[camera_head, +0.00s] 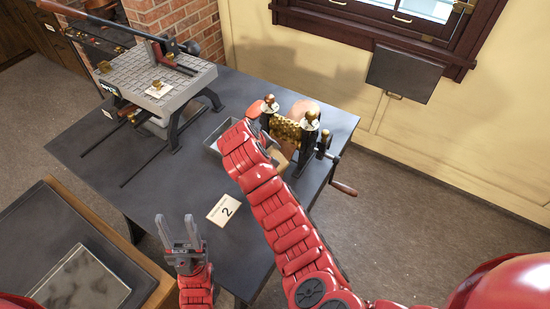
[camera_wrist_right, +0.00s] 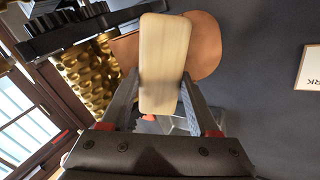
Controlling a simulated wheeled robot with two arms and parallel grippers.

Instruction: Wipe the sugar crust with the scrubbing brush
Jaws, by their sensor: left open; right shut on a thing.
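The scrubbing brush (camera_wrist_right: 165,60) shows as a pale wooden block in the right wrist view. My right gripper (camera_wrist_right: 158,92) is shut on it, one finger on each side. Its bristles are hidden. In the head view a tan part of the brush (camera_head: 279,158) shows beside my right arm, just in front of the drop roller. The bumpy brass rollers (camera_head: 286,131) are close by; they also show in the right wrist view (camera_wrist_right: 88,78). I cannot make out the sugar crust for certain. My left gripper (camera_head: 178,226) is open and empty at the table's front edge.
The dark table (camera_head: 165,195) has free room in the middle left. A grey tray (camera_head: 211,143) sits beside my right arm. A crank handle (camera_head: 343,187) juts out at right. A grey machine (camera_head: 165,85) stands at the back left.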

